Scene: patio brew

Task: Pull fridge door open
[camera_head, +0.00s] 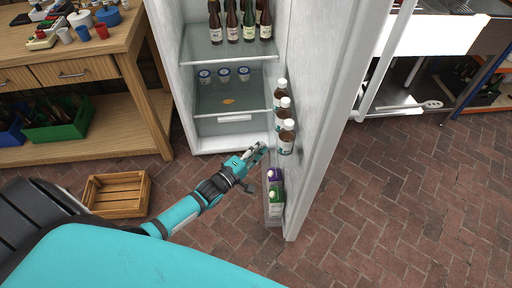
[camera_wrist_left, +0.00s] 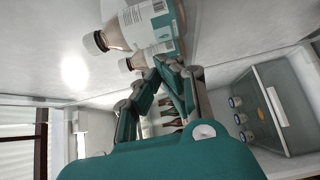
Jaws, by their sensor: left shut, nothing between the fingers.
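The fridge door (camera_head: 325,130) stands wide open, swung out to the right of the fridge interior (camera_head: 228,95). Brown bottles with white caps (camera_head: 286,136) stand on its inner shelf, and purple and green cartons (camera_head: 275,188) sit on the lower one. My left gripper (camera_head: 260,149) is shut and empty at the inner side of the door, just left of the door bottles. In the left wrist view the gripper (camera_wrist_left: 172,62) is close to a labelled bottle (camera_wrist_left: 146,26); whether they touch I cannot tell. My right gripper is not in view.
A wooden workbench (camera_head: 70,75) with drawers stands on the left, with a green crate (camera_head: 68,122) on its lower shelf. An empty wooden crate (camera_head: 115,194) lies on the brick floor. The floor right of the door is clear up to a metal counter (camera_head: 410,85).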

